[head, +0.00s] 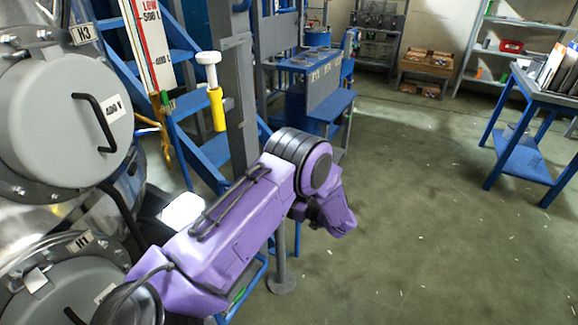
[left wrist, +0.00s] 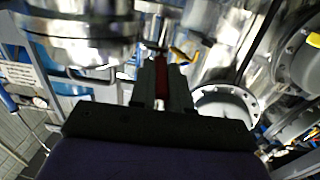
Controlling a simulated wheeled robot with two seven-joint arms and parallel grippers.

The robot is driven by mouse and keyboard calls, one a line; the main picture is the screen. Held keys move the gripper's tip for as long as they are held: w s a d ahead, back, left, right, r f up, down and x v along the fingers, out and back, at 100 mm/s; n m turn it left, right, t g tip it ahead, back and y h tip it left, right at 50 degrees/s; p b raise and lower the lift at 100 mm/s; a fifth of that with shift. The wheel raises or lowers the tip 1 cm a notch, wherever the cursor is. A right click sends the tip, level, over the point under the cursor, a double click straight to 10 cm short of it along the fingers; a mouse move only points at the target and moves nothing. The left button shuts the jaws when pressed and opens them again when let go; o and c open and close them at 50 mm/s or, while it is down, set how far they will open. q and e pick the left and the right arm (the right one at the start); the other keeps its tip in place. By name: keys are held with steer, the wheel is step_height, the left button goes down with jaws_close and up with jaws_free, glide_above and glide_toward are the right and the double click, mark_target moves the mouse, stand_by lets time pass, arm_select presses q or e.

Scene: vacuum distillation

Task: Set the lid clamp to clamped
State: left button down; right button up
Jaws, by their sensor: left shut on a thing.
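My left gripper (left wrist: 162,64) shows in the left wrist view, its two dark fingers closed on a narrow dark red handle (left wrist: 161,76). The handle stands between the fingers, in front of shiny metal vessel parts. It appears to be the lid clamp's lever, but the rest of the clamp is hidden or too small to tell, so I cannot read its position. In the head view, a purple arm of mine (head: 235,215) crosses the lower middle; no gripper fingers show there. My right gripper is in neither view.
Grey round covers with black handles, one upper (head: 55,125) and one lower (head: 70,295), stand at the left of the head view. A blue frame (head: 195,110) and a yellow-and-white tool (head: 214,95) are beyond. A blue table (head: 535,120) is far right. The floor (head: 430,220) between is clear.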

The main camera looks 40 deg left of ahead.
arm_select(q)
steer(key=shift+w+a+r, duration=0.15)
steer(key=shift+r, duration=0.15)
steer(key=c, duration=1.1)
jaws_free()
steer(key=b+v, duration=0.1)
steer(key=v, duration=0.9)
steer(key=shift+d, duration=0.3)
